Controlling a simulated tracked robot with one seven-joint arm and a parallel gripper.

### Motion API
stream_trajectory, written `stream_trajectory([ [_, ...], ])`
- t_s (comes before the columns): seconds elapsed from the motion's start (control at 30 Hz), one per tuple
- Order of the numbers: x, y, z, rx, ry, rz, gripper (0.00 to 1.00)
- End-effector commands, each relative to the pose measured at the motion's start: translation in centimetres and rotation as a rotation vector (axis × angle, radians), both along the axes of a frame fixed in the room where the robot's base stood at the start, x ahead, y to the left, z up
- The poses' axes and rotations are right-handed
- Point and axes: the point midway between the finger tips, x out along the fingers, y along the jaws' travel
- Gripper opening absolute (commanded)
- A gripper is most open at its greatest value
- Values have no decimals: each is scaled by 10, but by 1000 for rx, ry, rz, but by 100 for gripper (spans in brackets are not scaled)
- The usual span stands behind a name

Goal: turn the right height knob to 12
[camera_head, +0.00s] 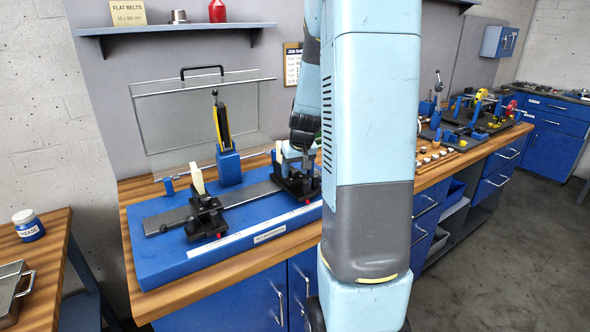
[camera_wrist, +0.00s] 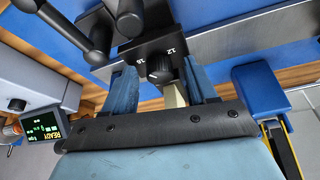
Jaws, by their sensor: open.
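In the wrist view, my gripper (camera_wrist: 162,76) is open, with one blue finger on each side of the knob. There is a gap at least on the left; I cannot tell whether the right finger touches. The knob's pointer setting is not clear. In the head view, the right support (camera_head: 296,181) stands on the rail, partly hidden by my arm.
The left support (camera_head: 206,216) stands on the same rail, on the blue base (camera_head: 165,262). Black lever handles (camera_wrist: 92,38) are close to my left finger in the wrist view. A blue post with a yellow-black arm (camera_head: 228,165) and a clear guard (camera_head: 180,105) stand behind.

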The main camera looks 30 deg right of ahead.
Motion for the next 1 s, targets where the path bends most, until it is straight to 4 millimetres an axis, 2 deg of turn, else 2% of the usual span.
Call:
stream_trajectory([
  [0.27,-3,0,9,-1,-2,1,57],
  [0.8,-37,7,94,-2,-4,1,57],
  [1.0,-47,8,117,-1,-2,1,57],
])
